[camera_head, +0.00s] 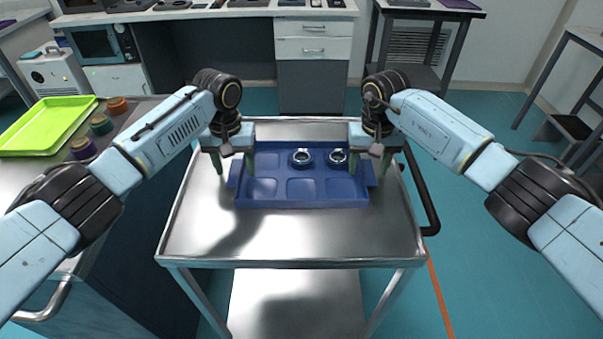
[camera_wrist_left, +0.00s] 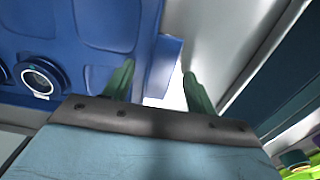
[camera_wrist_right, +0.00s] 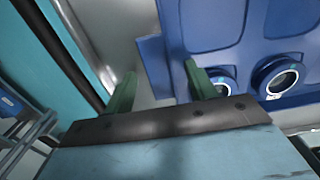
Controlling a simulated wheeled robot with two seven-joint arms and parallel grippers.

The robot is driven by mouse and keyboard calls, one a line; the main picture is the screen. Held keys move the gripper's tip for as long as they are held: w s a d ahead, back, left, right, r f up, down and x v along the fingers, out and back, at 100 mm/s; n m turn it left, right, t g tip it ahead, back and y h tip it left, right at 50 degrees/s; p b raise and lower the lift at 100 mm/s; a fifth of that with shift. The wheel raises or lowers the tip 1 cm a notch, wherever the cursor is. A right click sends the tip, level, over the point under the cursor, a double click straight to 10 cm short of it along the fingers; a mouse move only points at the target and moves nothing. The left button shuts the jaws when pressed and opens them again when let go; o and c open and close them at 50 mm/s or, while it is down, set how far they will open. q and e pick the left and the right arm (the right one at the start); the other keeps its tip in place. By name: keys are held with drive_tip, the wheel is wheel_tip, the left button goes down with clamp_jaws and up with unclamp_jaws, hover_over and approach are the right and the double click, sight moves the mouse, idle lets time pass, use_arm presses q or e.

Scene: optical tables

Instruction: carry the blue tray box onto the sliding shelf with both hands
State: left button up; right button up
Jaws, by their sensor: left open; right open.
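The blue tray box (camera_head: 301,189) lies flat on the metal cart, with shallow compartments and a tab at each short end. Two round ring-like parts, a left one (camera_head: 301,158) and a right one (camera_head: 337,158), sit in its far compartments. My left gripper (camera_head: 234,169) is open at the tray's left end; its green fingers are on either side of the left tab (camera_wrist_left: 163,66). My right gripper (camera_head: 377,168) is open at the right end, its fingers on either side of the right tab (camera_wrist_right: 153,66). I cannot tell whether the fingers touch the tray.
The metal cart (camera_head: 290,238) has free room in front of the tray, a lower shelf (camera_head: 297,300) and a black handle (camera_head: 424,192) at right. A side counter at left holds a green tray (camera_head: 45,125) and several small jars (camera_head: 101,124). A white-topped bench with drawers (camera_head: 314,48) stands behind.

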use_arm(q)
drive_tip(key=shift+c, duration=0.3)
use_arm(e)
drive_tip(key=shift+c, duration=0.3)
use_arm(q)
drive_tip(key=c, duration=1.1)
use_arm(e)
drive_tip(key=c, duration=1.1)
use_arm(q)
drive_tip(key=shift+c, duration=0.2)
use_arm(e)
drive_tip(key=shift+c, duration=0.2)
use_arm(q)
drive_tip(key=shift+r, duration=0.2)
use_arm(e)
drive_tip(key=shift+r, duration=0.2)
